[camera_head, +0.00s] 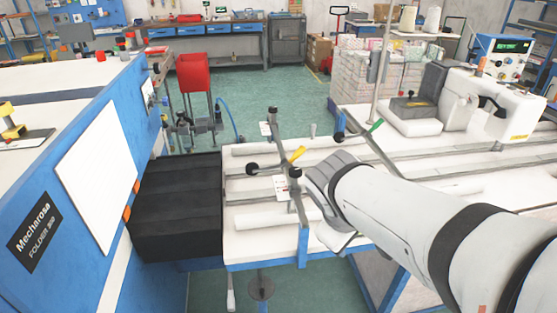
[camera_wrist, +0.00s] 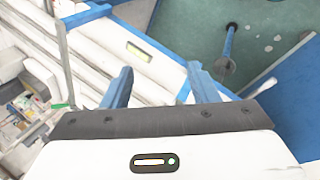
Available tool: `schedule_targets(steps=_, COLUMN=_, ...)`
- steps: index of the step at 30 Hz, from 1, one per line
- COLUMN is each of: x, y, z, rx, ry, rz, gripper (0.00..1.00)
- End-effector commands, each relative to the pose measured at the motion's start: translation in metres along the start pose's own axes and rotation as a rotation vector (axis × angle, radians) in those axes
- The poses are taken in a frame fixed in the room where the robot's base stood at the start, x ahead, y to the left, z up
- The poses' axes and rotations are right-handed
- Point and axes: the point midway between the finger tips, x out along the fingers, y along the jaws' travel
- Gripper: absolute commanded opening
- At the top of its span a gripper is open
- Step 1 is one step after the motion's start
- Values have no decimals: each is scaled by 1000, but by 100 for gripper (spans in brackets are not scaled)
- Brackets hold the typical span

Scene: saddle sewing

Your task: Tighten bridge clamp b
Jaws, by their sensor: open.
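A dark bridge bar (camera_head: 288,165) crosses the front of the white sewing table, with white tags at both ends and black knobs. A yellow clamp lever (camera_head: 297,155) sticks up from it. A second clamp with a green lever (camera_head: 375,126) stands further right on the table, and a green lever also shows at the far left of the wrist view (camera_wrist: 57,106). I cannot read which clamp is b. My gripper (camera_wrist: 160,70) is open and empty, above the table edge. In the head view my arm's end hangs just right of the yellow-levered bridge; its fingers are mostly hidden.
The white table (camera_head: 255,240) has long rails and a blue front edge. A black stepped chute (camera_head: 178,210) joins it to the blue folder machine (camera_head: 60,190) at left. A sewing machine (camera_head: 470,100) stands at the back right. Green floor shows beyond the table.

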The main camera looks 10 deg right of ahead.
Motion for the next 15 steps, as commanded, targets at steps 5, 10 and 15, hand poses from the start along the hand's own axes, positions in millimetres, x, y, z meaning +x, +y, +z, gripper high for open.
schedule_targets(steps=5, x=53, y=22, z=-22, rx=-504, ry=-103, rz=299, gripper=54)
schedule_targets(steps=10, x=71, y=40, z=-69, rx=-963, ry=-210, rz=602, gripper=54)
schedule_targets(steps=15, x=73, y=36, z=-132, rx=-1361, ry=-321, rz=913, gripper=54)
